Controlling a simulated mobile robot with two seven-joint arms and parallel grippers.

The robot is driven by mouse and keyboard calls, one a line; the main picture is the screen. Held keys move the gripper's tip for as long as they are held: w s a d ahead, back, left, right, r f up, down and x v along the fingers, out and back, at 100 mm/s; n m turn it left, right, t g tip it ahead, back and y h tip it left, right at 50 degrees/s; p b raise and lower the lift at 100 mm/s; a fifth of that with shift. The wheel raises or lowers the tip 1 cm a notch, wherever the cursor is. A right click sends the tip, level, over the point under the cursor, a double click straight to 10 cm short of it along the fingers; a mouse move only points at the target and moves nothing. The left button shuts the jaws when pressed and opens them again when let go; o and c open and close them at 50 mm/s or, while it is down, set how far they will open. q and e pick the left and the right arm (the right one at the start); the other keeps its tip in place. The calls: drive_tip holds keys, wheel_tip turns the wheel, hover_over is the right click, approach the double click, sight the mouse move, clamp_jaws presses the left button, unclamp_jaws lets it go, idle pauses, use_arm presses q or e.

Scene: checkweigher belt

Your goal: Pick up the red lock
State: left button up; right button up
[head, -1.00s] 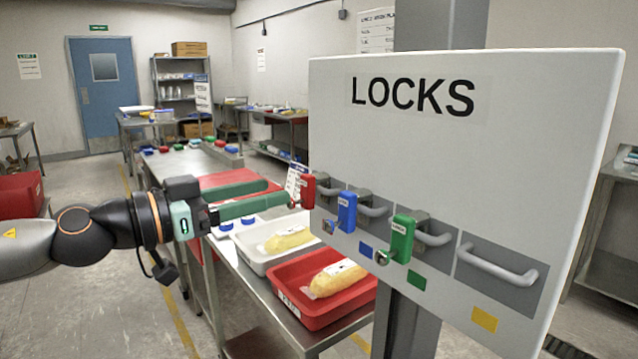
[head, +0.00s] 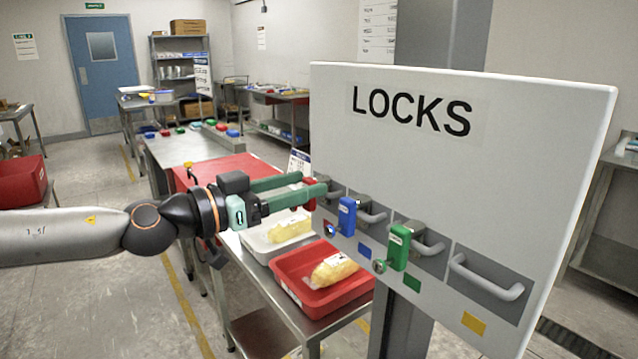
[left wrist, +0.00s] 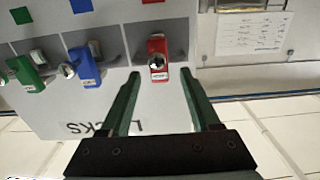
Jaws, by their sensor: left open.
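The red lock (left wrist: 157,47) hangs on the grey LOCKS board, at its leftmost hook in the head view. In the left wrist view it is upside down, with its keyhole end facing me, centred a little beyond my fingertips. In the head view only small red parts of the lock (head: 309,207) show around my fingers. My left gripper (head: 314,183) is open and empty, with its green fingers pointing at the lock. In the left wrist view the fingers of the left gripper (left wrist: 159,74) lie to either side of the lock's line. My right gripper is not in view.
A blue lock (head: 347,216) and a green lock (head: 398,247) hang to the right on the LOCKS board (head: 450,170). The rightmost handle (head: 485,277) has no lock. Red tray (head: 318,306) and white tray (head: 262,244) with yellow packs stand below on a steel table.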

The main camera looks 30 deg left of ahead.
use_arm(q)
drive_tip(key=shift+w+d, duration=0.1)
drive_tip(key=shift+w, duration=0.15)
drive_tip(key=shift+x, duration=0.9)
clamp_jaws()
